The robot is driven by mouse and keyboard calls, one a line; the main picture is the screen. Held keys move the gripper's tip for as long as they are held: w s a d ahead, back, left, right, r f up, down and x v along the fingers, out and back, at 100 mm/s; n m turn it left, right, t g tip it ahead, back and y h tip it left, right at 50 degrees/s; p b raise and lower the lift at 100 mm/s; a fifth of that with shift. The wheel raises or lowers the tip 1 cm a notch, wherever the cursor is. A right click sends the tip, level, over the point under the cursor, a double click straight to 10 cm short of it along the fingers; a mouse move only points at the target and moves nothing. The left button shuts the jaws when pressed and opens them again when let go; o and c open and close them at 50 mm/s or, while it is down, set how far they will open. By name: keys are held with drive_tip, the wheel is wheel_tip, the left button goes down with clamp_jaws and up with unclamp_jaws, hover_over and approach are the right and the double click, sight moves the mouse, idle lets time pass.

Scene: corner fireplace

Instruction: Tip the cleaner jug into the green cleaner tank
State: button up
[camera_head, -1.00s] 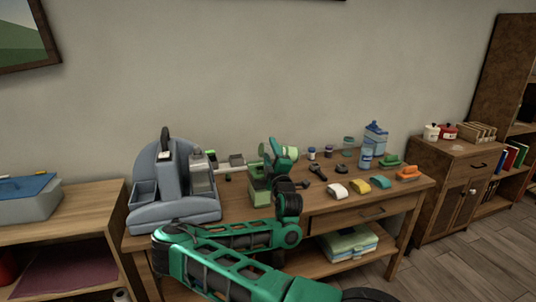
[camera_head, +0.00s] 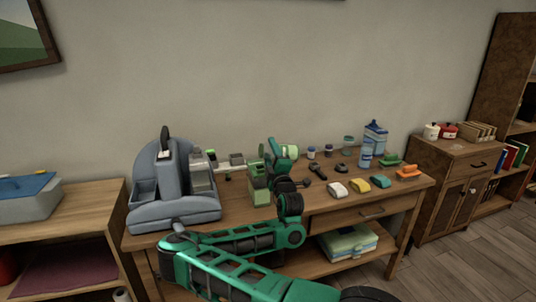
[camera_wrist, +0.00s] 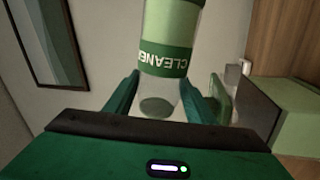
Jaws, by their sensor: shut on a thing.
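The cleaner jug (camera_wrist: 168,50) is a clear cylinder with a green band reading CLEANER, the letters upside down in the wrist view. My gripper (camera_wrist: 158,98) is shut on it, with a green finger on each side. In the head view my gripper (camera_head: 277,153) holds the jug (camera_head: 291,151), which shows as a pale green end above the table. The green cleaner tank (camera_head: 259,192) stands on the table just below and left of the jug. A green box face, probably the tank, shows at right in the wrist view (camera_wrist: 300,128). The jug's mouth and any liquid stream cannot be made out.
A grey-blue machine (camera_head: 175,208) stands left of the tank. Small jars, blue bottles (camera_head: 366,156), coloured brushes (camera_head: 359,186) and dark caps crowd the table's right half. A bare strip of the table (camera_head: 330,207) lies at the front.

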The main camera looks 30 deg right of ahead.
drive_tip(key=shift+f+n+y, duration=0.3)
drive_tip(key=shift+n+y, duration=0.1)
drive_tip(key=shift+n, duration=0.3)
idle(0.8)
drive_tip(key=shift+d+r, duration=0.1)
drive_tip(key=shift+d, duration=0.05)
